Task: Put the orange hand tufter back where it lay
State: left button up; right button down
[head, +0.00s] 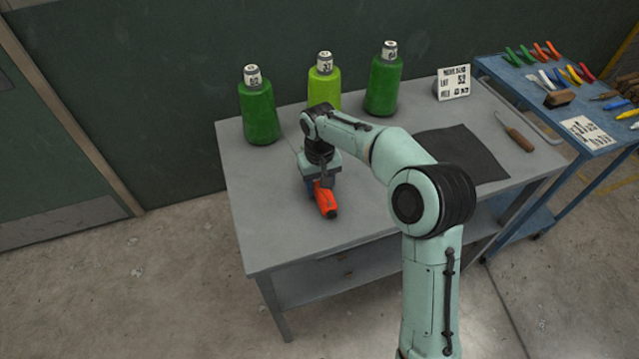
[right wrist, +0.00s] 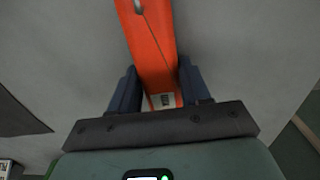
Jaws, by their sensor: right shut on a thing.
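The orange hand tufter (head: 325,203) is at the left part of the grey table (head: 270,235). My right gripper (head: 317,186) is over it, and its fingers are shut on it. In the right wrist view the tufter (right wrist: 150,50) runs up between the two dark blue fingers of my right gripper (right wrist: 157,90). I cannot tell whether the tufter touches the tabletop or is a little above it. Its far end is hidden by the gripper in the head view. My left gripper is not in view.
Dark green bottle-shaped cones (head: 258,112) (head: 383,86) and a light green one (head: 323,90) stand along the back. A dark mat (head: 480,160), a wooden-handled tool (head: 518,138) and a sign card (head: 453,83) are at the right. A blue cart (head: 520,85) with tools stands beside the table. The front left tabletop is clear.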

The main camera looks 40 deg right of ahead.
jog(key=shift+f, duration=0.15)
jog(key=c, duration=0.5)
grip_release()
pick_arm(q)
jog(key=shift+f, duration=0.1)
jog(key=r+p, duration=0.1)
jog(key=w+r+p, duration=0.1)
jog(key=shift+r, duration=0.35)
pick_arm(e)
notch_tip(320, 180, up, 12)
jog(key=shift+r, duration=0.2)
